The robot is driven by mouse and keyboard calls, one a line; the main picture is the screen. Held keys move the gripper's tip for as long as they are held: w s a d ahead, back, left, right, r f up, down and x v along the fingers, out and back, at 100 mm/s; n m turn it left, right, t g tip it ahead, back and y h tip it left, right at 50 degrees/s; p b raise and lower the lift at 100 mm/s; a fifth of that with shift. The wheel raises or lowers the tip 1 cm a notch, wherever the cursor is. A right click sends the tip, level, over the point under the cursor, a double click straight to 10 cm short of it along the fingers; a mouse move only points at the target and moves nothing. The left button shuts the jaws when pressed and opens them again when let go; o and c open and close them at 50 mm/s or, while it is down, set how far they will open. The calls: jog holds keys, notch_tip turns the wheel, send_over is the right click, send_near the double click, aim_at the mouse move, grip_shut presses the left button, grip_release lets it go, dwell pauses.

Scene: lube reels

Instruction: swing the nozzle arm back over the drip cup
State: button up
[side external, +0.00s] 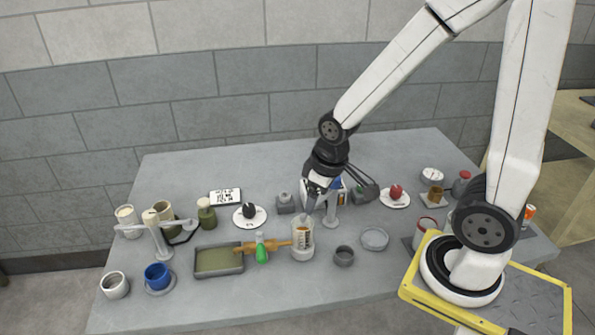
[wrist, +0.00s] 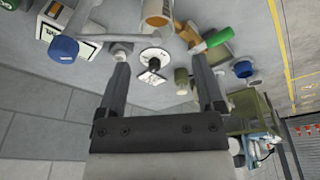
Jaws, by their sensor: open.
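A pale nozzle arm on a post (side external: 332,213) stands near the middle of the table; its bar (wrist: 98,38) runs close to my left finger in the wrist view. In the wrist view my two fingers (wrist: 162,75) are wide apart with nothing held; whether one touches the nozzle arm I cannot tell. A small dark grey cup (side external: 344,256) stands in front of the post, right of the beaker; it may be the drip cup. My wrist partly hides the nozzle arm.
A second pale post (side external: 157,235) is at the left near a blue cup (side external: 157,275). A clear dish (side external: 375,238) lies right. The table's back is mostly clear.

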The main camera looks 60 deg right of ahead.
jog(key=w+d+n, duration=0.1)
jog(key=d+n, duration=0.1)
jog(key=d, duration=0.2)
jog(key=w+d+r+n+g, duration=0.1)
jog(key=d+n, duration=0.1)
jog(key=d, duration=0.2)
jog(key=w+d+r+n+g, duration=0.1)
jog(key=d+n, duration=0.1)
jog(key=d, duration=0.3)
jog(key=shift+w+n, duration=0.15)
jog(key=shift+n, duration=0.25)
jog(key=shift+d, duration=0.4)
jog(key=shift+f, duration=0.1)
jog(key=shift+f, duration=3.8)
grip_shut()
